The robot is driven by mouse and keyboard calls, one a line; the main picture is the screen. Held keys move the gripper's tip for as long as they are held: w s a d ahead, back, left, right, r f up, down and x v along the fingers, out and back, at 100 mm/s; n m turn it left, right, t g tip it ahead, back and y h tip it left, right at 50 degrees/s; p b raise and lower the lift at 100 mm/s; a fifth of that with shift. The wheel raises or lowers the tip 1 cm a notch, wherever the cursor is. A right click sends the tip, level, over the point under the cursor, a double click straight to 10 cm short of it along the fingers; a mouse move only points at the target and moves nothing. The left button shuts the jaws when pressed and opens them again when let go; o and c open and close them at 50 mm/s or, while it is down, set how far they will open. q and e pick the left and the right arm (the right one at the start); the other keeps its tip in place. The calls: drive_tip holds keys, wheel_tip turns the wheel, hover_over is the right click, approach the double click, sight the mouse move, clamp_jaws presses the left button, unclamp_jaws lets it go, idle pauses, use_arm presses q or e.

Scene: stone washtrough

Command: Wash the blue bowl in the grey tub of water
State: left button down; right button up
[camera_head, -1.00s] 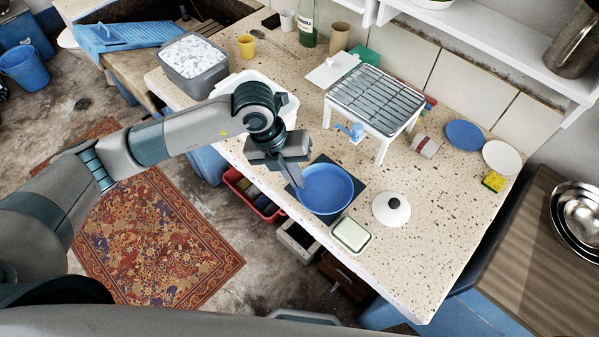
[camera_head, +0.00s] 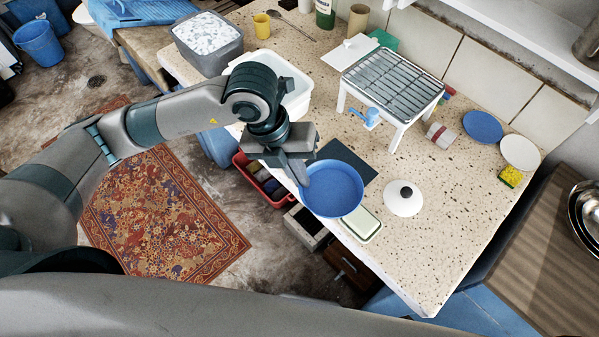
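The blue bowl (camera_head: 332,188) is at the front edge of the speckled counter, in the middle of the head view. It looks raised off the dark mat (camera_head: 355,162) and overlaps part of the mat and a pale green dish. My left gripper (camera_head: 302,172) is shut on the bowl's left rim; the fingers are partly hidden. The grey tub (camera_head: 213,63) stands at the counter's far left, filled to near the top with white foam (camera_head: 207,35); the foam hides the water. My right gripper is not in view.
A white basin (camera_head: 296,103) stands partly behind my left arm, between bowl and tub. A wire rack (camera_head: 395,82) on white legs stands behind the mat. A white lid (camera_head: 404,198) and the green dish (camera_head: 362,226) lie near the bowl. A yellow cup (camera_head: 262,27) stands beside the tub.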

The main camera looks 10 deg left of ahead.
use_arm(q)
drive_tip(key=a+f+m+y, duration=0.3)
drive_tip(key=a+m, duration=0.3)
drive_tip(key=m, duration=1.2)
drive_tip(key=a+f+m+y, duration=0.3)
drive_tip(key=a+m, duration=0.4)
drive_tip(key=m, duration=1.1)
drive_tip(key=shift+w+a+f+y+b, duration=0.25)
drive_tip(key=shift+w+f+y+b, duration=0.15)
drive_tip(key=shift+f, duration=0.4)
